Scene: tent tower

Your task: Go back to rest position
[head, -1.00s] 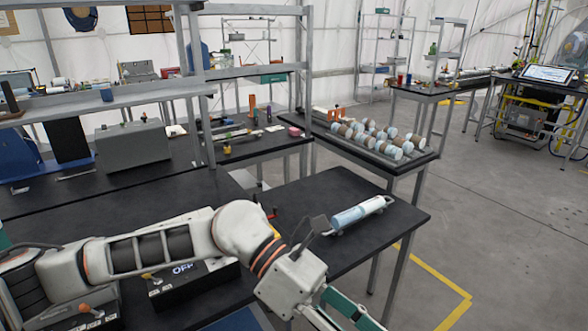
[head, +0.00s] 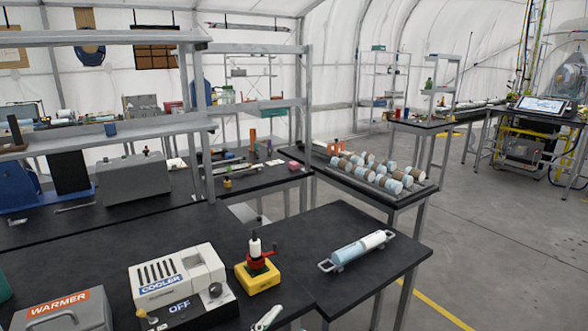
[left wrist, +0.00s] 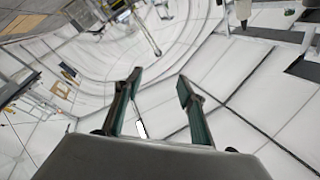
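My left gripper (left wrist: 158,85) shows in the left wrist view with its two green-edged fingers spread apart. Nothing is between them; behind them are only the white tent wall and tilted bits of the room. In the head view no arm lies across the benches. A small piece (head: 267,318) at the bottom edge may be a fingertip, but I cannot tell. My right gripper is in neither view.
The black bench holds a cooler marked OFF (head: 178,284), a grey warmer (head: 65,312), a yellow-based red device (head: 257,270) and a blue-white cylinder with handles (head: 357,250). A rack of several cylinders (head: 375,172) stands behind. The floor at right (head: 500,240) is clear.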

